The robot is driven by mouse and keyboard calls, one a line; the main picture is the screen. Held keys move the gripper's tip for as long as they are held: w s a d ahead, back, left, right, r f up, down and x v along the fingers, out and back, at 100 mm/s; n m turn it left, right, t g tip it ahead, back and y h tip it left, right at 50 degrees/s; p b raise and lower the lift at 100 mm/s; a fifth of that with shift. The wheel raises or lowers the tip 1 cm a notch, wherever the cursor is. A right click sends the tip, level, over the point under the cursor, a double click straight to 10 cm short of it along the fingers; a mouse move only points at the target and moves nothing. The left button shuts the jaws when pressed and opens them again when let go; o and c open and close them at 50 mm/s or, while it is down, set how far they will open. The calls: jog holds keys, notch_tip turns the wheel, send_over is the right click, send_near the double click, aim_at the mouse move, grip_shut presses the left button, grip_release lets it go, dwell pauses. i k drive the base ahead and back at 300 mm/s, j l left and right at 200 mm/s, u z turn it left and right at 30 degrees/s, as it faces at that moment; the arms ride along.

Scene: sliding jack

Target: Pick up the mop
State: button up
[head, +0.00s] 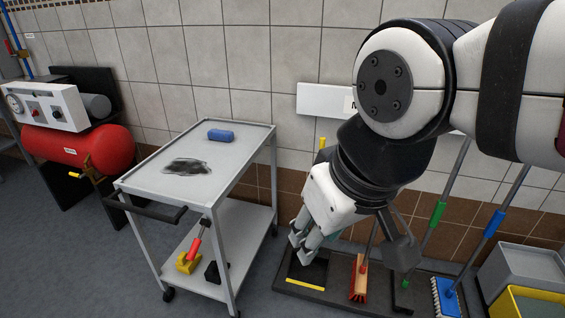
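Long-handled cleaning tools stand along the tiled wall at the right. One has a yellow handle top (322,143), and its lower part is mostly hidden behind my gripper. Others are a red-and-tan broom (359,278), a tool with a green grip (438,213) and a blue-headed brush (446,297). I cannot tell for certain which is the mop; it may be the partly hidden yellow one. My gripper (300,242) points down and left in front of these tools, above the dark floor tray. Its fingertips are small and partly overlap, and whether anything is between them is unclear.
A grey two-shelf trolley (245,165) stands left of my gripper, with a blue object (220,135) on top. The dark tray (335,290) has a yellow strip. Grey and yellow bins (520,270) stand far right. A red compressor (75,145) is far left.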

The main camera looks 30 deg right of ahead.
aim_at(446, 299)
jog(key=i+z, duration=0.35)
jog(key=i+j+z, duration=0.25)
jog(key=i+z, duration=0.15)
jog(key=i+j+z, duration=0.35)
jog(key=l+z, duration=0.1)
jog(key=z, duration=2.05)
